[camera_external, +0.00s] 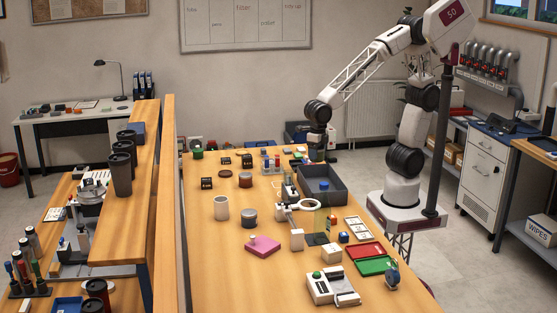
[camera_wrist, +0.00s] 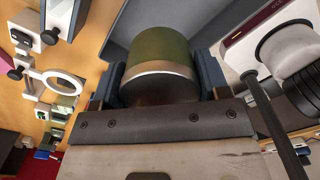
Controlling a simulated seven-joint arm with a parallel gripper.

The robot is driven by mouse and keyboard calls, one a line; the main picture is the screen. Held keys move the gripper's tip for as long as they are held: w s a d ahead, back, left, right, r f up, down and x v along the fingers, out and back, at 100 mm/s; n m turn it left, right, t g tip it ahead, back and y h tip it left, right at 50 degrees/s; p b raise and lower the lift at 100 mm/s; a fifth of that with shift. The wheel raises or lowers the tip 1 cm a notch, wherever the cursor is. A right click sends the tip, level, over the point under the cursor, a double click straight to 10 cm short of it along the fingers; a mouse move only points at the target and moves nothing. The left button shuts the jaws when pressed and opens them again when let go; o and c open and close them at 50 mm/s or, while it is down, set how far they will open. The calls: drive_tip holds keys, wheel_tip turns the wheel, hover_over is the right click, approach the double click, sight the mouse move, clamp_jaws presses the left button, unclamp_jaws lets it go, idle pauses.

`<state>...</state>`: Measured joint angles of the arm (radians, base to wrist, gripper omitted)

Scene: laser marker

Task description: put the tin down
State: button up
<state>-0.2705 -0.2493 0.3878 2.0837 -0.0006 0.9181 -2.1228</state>
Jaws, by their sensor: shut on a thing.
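The tin (camera_wrist: 158,52) is a short round can, olive green with a pale band and a dark end, seen in the wrist view. My gripper (camera_wrist: 160,80) is shut on it, with one dark finger on each side. In the external view my gripper (camera_external: 317,148) points down at the far end of the grey open tray (camera_external: 328,200). The tin is small and mostly hidden there. I cannot tell whether its underside touches anything. The tray's grey wall also shows behind the tin in the wrist view (camera_wrist: 205,16).
A ring magnifier (camera_external: 303,206) stands left of the tray. Red and green trays (camera_external: 374,265) lie at the right. The front left tabletop is clear.

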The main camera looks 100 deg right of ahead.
sight(322, 152)
drive_tip(key=shift+s+d+f+n, duration=0.1)
drive_tip(key=shift+s+d+f, duration=0.05)
drive_tip(key=shift+s, duration=0.35)
drive_tip(key=shift+s+d+f+n, duration=0.1)
drive_tip(key=shift+s+d, duration=0.1)
drive_tip(key=shift+s, duration=0.25)
drive_tip(key=shift+s+d+f+n, duration=0.1)
drive_tip(key=shift+s+d+f, duration=0.05)
drive_tip(key=shift+s, duration=0.35)
drive_tip(key=shift+f, duration=2.4)
drive_tip(key=shift+w, duration=0.1)
drive_tip(key=shift+f, duration=3.1)
drive_tip(key=shift+f, duration=0.1)
drive_tip(key=shift+f, duration=1.75)
drive_tip(key=shift+f, duration=0.15)
drive_tip(key=o, duration=1)
